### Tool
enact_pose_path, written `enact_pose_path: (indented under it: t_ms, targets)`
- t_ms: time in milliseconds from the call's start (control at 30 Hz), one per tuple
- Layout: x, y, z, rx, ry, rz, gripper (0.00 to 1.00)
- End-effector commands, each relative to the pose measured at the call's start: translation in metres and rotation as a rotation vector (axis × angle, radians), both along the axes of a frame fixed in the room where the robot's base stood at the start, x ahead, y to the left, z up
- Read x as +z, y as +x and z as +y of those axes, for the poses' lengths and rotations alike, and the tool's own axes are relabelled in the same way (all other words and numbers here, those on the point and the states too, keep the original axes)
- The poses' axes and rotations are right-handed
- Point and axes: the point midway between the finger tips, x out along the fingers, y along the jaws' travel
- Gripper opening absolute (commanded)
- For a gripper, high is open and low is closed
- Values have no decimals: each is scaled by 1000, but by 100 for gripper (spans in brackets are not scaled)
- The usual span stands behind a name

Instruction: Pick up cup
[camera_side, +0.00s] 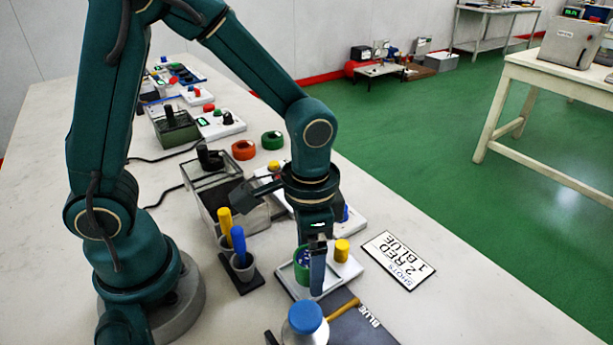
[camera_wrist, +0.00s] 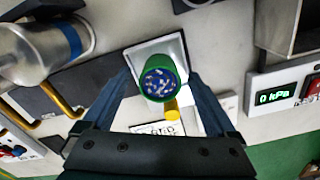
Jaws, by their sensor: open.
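A green cup (camera_side: 301,264) stands upright on a white square plate (camera_side: 284,275). In the wrist view the cup (camera_wrist: 181,67) shows its open top, with blue and white bits inside. My gripper (camera_side: 316,284) is open and points down at the cup. In the wrist view the fingers of my gripper (camera_wrist: 163,80) stand apart on the left and right of the cup, with nothing held. In the side view one finger hides part of the cup. I cannot tell whether the fingers touch it.
A yellow knob (camera_side: 342,250) stands close to the cup. A metal canister with a blue cap (camera_side: 305,316) stands in front on a dark mat marked BLUE. A holder with yellow and blue handled tools (camera_side: 243,270) is to the left. A printed card (camera_side: 398,260) lies right.

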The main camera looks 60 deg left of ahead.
Motion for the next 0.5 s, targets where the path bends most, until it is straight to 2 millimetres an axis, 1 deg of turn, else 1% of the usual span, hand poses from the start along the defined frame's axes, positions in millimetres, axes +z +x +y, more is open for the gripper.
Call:
enact_pose_path:
  t_ms: [33,67,100,167,200,267,300,500]
  targets:
    - [0,0,0,0,0,0,92]
    - [0,0,0,0,0,0,84]
    - [0,0,0,0,0,0,69]
    - [0,0,0,0,0,0,46]
    - [0,0,0,0,0,0,31]
    - [0,0,0,0,0,0,8]
    - [0,0,0,0,0,0,4]
    - [1,0,0,0,0,0,4]
